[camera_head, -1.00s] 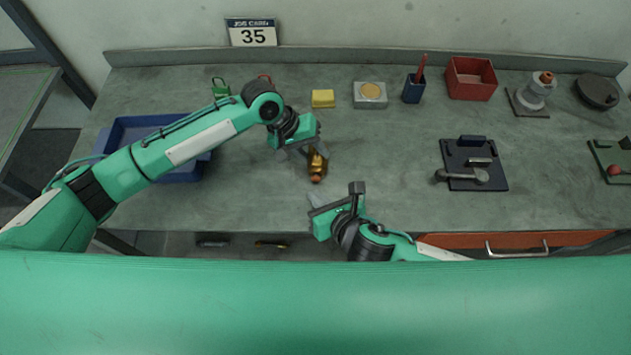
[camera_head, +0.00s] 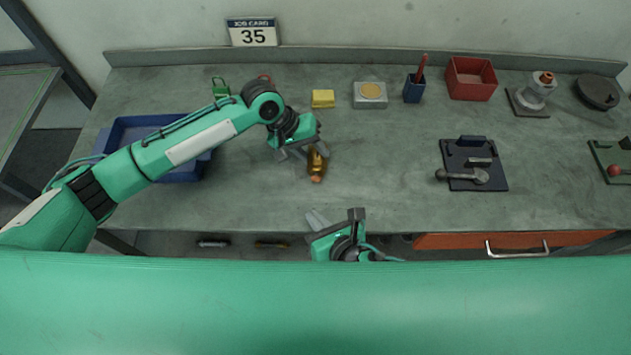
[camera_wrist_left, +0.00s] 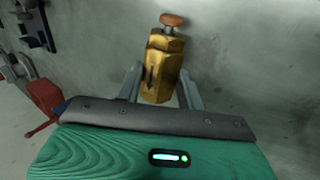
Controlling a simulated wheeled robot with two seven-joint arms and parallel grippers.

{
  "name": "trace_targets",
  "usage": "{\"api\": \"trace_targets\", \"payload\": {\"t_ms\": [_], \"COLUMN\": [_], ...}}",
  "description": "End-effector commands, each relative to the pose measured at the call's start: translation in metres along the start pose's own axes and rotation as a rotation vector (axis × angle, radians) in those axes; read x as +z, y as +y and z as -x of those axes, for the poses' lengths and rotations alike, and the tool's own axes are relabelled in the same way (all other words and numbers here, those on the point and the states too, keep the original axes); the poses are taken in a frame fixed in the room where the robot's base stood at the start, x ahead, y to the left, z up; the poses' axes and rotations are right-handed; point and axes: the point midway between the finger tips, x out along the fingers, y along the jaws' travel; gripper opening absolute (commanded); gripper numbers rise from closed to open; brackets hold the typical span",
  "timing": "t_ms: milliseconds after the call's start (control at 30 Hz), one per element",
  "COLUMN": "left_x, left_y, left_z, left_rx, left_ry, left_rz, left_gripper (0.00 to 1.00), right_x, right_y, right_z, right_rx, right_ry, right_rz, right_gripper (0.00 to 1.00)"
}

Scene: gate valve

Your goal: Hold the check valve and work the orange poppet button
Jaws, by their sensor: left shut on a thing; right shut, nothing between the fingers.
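The brass check valve (camera_head: 317,162) is held over the bench, its orange poppet button (camera_head: 316,179) pointing toward the bench's front edge. My left gripper (camera_head: 308,151) is shut on the valve. In the left wrist view the hexagonal valve body (camera_wrist_left: 163,65) shows between the two grey fingers, and its button (camera_wrist_left: 171,20) stands clear at the far end. I cannot tell whether the valve touches the bench. My right gripper (camera_head: 317,220) is shut and empty near the front edge, below the valve and apart from it.
A blue tray (camera_head: 120,135) lies at the left, partly behind my left arm. A yellow block (camera_head: 323,98), a grey block with a tan disc (camera_head: 370,95), a blue cup (camera_head: 413,89) and a red bin (camera_head: 470,78) stand along the back. A dark lever plate (camera_head: 490,178) lies right; the middle bench is clear.

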Motion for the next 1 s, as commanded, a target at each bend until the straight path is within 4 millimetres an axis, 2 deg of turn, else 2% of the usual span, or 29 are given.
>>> {"api": "trace_targets", "payload": {"t_ms": [467, 500, 600, 867, 1000], "left_x": [0.000, 0.000, 0.000, 0.000, 0.000], "left_y": [0.001, 0.001, 0.001, -0.001, -0.001], "left_z": [0.001, 0.001, 0.001, 0.001, 0.013], "left_rx": [0.002, 0.002, 0.001, -0.002, -0.001], "left_ry": [0.001, 0.001, 0.001, -0.001, 0.002], "left_rz": [-0.001, -0.001, -0.001, 0.001, 0.000], "left_gripper": [0.11, 0.46, 0.63, 0.63, 0.63], "right_x": [0.000, 0.000, 0.000, 0.000, 0.000], "right_y": [0.000, 0.000, 0.000, 0.000, 0.000], "right_z": [0.000, 0.000, 0.000, 0.000, 0.000], "right_rx": [0.000, 0.000, 0.000, 0.000, 0.000], "right_ry": [0.000, 0.000, 0.000, 0.000, 0.000], "right_rz": [0.000, 0.000, 0.000, 0.000, 0.000], "right_gripper": [0.00, 0.00, 0.00, 0.00, 0.00]}}
